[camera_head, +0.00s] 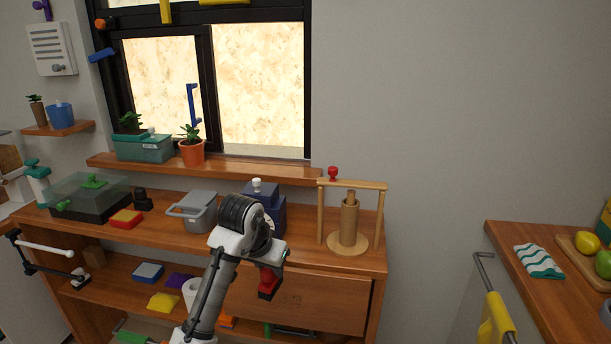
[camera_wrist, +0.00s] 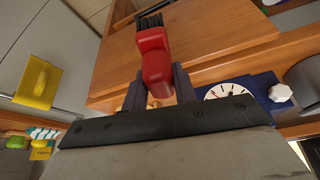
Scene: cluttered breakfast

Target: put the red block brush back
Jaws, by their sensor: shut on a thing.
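The red block brush (camera_head: 268,281) is held in my gripper (camera_head: 268,264), in front of the wooden drawer front of the cabinet. In the wrist view the brush (camera_wrist: 154,56) sits between the two dark fingers of my gripper (camera_wrist: 160,88), which are shut on its red body. Its black bristles point away from the gripper. The brush appears clear of the drawer front, though the exact gap cannot be told. The brush's own storage place cannot be picked out.
The cabinet top (camera_head: 300,258) carries a grey pot (camera_head: 195,213), a blue scale (camera_head: 276,215) partly behind my arm, and a wooden stand (camera_head: 350,225). An open shelf below holds a yellow sponge (camera_head: 163,302). A counter (camera_head: 540,295) with a striped towel (camera_head: 539,260) stands right.

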